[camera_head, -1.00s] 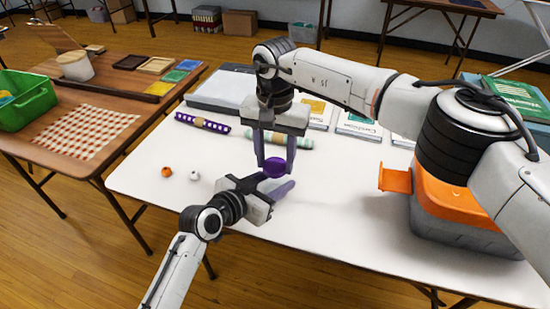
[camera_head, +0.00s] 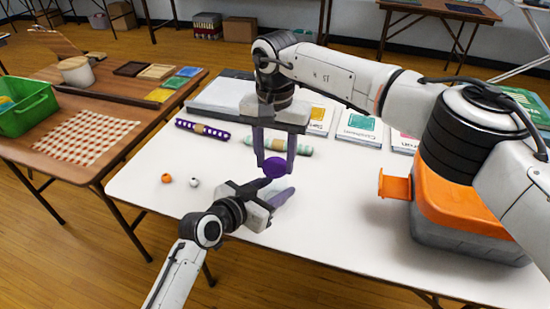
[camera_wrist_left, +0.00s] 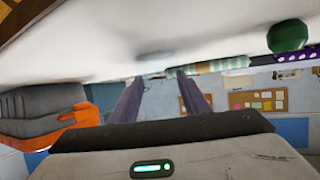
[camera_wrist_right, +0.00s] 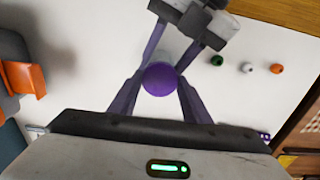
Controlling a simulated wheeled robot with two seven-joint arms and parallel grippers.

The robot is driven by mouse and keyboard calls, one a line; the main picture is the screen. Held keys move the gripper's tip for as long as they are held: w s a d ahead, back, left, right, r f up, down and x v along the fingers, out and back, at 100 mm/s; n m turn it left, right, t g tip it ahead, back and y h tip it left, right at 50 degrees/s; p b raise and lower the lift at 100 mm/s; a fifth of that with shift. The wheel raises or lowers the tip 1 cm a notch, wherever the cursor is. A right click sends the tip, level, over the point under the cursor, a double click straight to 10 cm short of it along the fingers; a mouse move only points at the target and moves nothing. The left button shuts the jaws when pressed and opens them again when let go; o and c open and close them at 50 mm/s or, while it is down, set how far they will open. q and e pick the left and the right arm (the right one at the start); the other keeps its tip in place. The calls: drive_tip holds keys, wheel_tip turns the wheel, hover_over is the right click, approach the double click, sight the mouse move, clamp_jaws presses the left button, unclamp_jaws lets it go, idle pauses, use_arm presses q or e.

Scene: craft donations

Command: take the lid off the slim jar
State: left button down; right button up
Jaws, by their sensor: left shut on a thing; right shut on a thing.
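The purple round lid (camera_head: 275,166) is between the fingers of my right gripper (camera_head: 274,160), which points down from above and is shut on it. The lid also shows in the right wrist view (camera_wrist_right: 159,79). My left gripper (camera_head: 278,196) reaches in low from the side, just below the lid, and is shut. Its fingers (camera_wrist_right: 176,45) come in from the far side in the right wrist view. The slim jar's body is hard to make out; it is pale or see-through and mostly hidden under the lid. I cannot tell whether lid and jar touch.
Orange (camera_head: 167,180) and white (camera_head: 194,182) beads lie left on the white table (camera_head: 350,225); a green bead (camera_wrist_right: 217,60) lies near my left gripper. Purple (camera_head: 203,130) and mint (camera_head: 278,145) rolls and booklets (camera_head: 358,128) lie behind. An orange-lidded grey bin (camera_head: 460,245) stands right.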

sight(275, 165)
drive_tip(key=shift+r, duration=1.95)
use_arm(q)
drive_tip(key=c, duration=0.9)
unclamp_jaws()
drive_tip(key=shift+a, duration=0.1)
